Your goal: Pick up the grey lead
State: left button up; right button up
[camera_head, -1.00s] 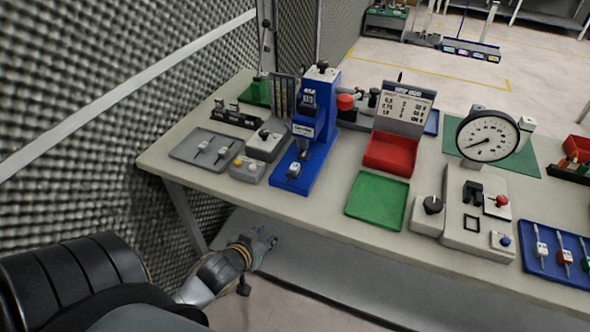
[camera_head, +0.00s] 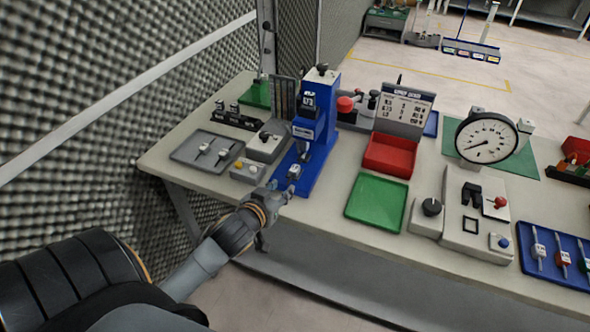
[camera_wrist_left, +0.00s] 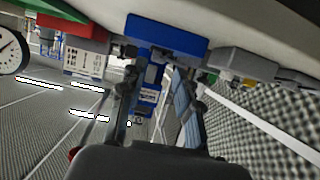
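Two small pale leads (camera_head: 203,149) lie in the grey tray (camera_head: 183,157) at the left of the bench. I cannot tell which is the grey lead. My left gripper (camera_head: 279,189) is at the bench's front edge, before the blue press (camera_head: 318,150). Its two fingers (camera_wrist_left: 155,75) stand apart in the left wrist view, with nothing seen held between them. My right gripper is not in view.
A grey switch box (camera_head: 266,146) and a button box (camera_head: 246,170) stand between the grey tray and the press. A green tray (camera_head: 377,200), a red bin (camera_head: 390,157), a grey control box (camera_head: 478,235) and a dial gauge (camera_head: 487,136) lie rightward. A foam wall stands left.

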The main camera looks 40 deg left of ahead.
aim_at(289, 180)
pick_arm(q)
jog(key=x, duration=0.5)
jog(key=shift+a+p, duration=0.1)
jog(key=shift+p, duration=0.3)
grip_shut()
